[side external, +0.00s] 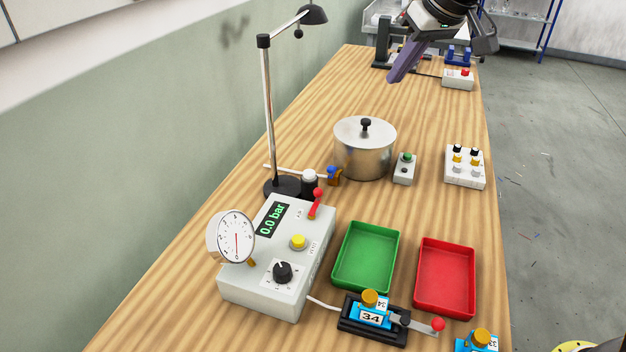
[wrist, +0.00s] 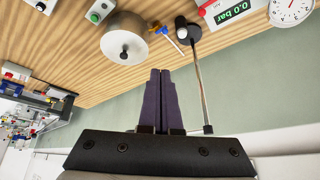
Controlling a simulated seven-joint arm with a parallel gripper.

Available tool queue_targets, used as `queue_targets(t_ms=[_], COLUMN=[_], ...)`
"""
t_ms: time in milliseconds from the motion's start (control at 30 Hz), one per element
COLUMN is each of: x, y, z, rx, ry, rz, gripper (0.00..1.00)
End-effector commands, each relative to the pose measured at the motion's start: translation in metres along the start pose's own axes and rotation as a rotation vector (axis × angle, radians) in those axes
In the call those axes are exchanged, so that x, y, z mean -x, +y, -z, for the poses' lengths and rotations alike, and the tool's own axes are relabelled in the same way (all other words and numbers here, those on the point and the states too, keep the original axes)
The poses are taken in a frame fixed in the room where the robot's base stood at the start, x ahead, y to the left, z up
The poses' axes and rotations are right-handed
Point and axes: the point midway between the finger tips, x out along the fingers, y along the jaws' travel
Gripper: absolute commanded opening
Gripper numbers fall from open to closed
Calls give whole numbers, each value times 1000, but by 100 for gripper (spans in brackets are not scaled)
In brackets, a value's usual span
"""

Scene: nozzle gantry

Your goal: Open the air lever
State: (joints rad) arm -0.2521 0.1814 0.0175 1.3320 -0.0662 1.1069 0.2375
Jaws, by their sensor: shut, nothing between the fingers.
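The air lever (side external: 316,203) has a red handle and sits at the back right corner of the light grey pressure box (side external: 262,297). The handle stands up at a slant. The box display (side external: 272,219) reads 0.0 bar, and the round gauge (side external: 236,237) is on its left side. My gripper (side external: 391,80) is high above the far part of the table, well away from the lever. In the wrist view, its purple fingers (wrist: 160,72) are together with nothing between them. The box (wrist: 220,14) shows there at the top right edge; I cannot make out the lever clearly.
A lidded metal pot (side external: 365,152) and a lamp stand (side external: 268,110) stand between my gripper and the box. A green tray (side external: 345,286), a red tray (side external: 417,302) and a clamp fixture (side external: 350,332) with its own red-knobbed lever are right of the box.

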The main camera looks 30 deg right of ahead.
Motion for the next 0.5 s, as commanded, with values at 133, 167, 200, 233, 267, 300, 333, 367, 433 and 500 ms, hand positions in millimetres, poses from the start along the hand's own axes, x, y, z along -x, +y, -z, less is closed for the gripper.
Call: queue_targets(t_ms=[133, 167, 200, 233, 267, 300, 333, 367, 433, 500], x=[-50, -60, -74, -84, -94, -107, -116, -125, -144, -160], y=[-34, -41, -50, -57, -63, -71, -77, -82, -93, -101], z=[20, 22, 24, 25, 26, 25, 24, 23, 17, 10], rx=[39, 46, 58, 67, 76, 87, 96, 104, 121, 136], ry=[-42, -50, -61, -71, -80, -92, -102, -110, -135, -160], rz=[10, 12, 14, 15, 16, 17, 18, 19, 19, 18], gripper=[0, 0, 0, 0, 0, 0, 0, 0, 0, 0])
